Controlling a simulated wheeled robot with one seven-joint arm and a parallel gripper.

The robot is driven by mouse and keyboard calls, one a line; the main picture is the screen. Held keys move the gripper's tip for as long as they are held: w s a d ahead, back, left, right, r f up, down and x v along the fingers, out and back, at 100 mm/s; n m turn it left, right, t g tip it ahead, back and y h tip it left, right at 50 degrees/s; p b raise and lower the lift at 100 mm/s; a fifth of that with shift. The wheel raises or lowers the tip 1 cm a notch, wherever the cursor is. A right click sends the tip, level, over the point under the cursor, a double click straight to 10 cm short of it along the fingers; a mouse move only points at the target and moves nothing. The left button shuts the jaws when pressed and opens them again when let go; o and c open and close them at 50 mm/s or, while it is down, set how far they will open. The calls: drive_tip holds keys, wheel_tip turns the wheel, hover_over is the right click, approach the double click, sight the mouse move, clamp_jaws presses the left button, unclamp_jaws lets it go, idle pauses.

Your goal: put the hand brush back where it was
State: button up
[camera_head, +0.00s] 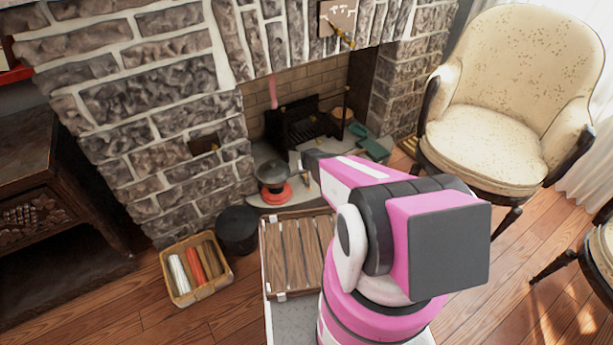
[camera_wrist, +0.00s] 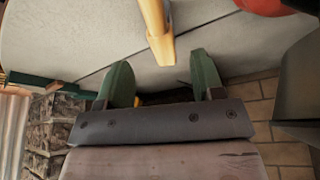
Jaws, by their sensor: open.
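A tan handle, apparently the hand brush's (camera_wrist: 157,38), enters from the top of the wrist view over the pale stone slab (camera_wrist: 75,45). Its end lies just ahead of the gap between my gripper's fingers (camera_wrist: 162,78), apart from both. My gripper is open and empty. In the head view, my gripper (camera_head: 306,157) is low over the hearth, right of a dark pot on a red base (camera_head: 274,190). My arm hides much of this spot. The brush's bristles are not visible.
A black grate (camera_head: 296,124) stands in the fireplace, with a green object (camera_head: 370,143) to its right. A basket (camera_head: 181,296) of rolls, a black bucket (camera_head: 237,231) and a slatted wooden panel (camera_head: 297,257) are in front. A cream armchair (camera_head: 492,140) stands at right.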

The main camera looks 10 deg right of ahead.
drive_tip(key=s+r+g, duration=0.1)
drive_tip(key=s+r, duration=0.6)
drive_tip(key=r, duration=0.4)
drive_tip(key=s+d+r+g, duration=0.1)
drive_tip(key=s+r+g, duration=0.1)
drive_tip(key=s+r, duration=0.6)
drive_tip(key=s+r+g, duration=0.1)
drive_tip(key=s+r, duration=0.7)
drive_tip(key=r, duration=0.6)
drive_tip(key=shift+s+d+r, duration=0.15)
drive_tip(key=shift+d+r, duration=0.1)
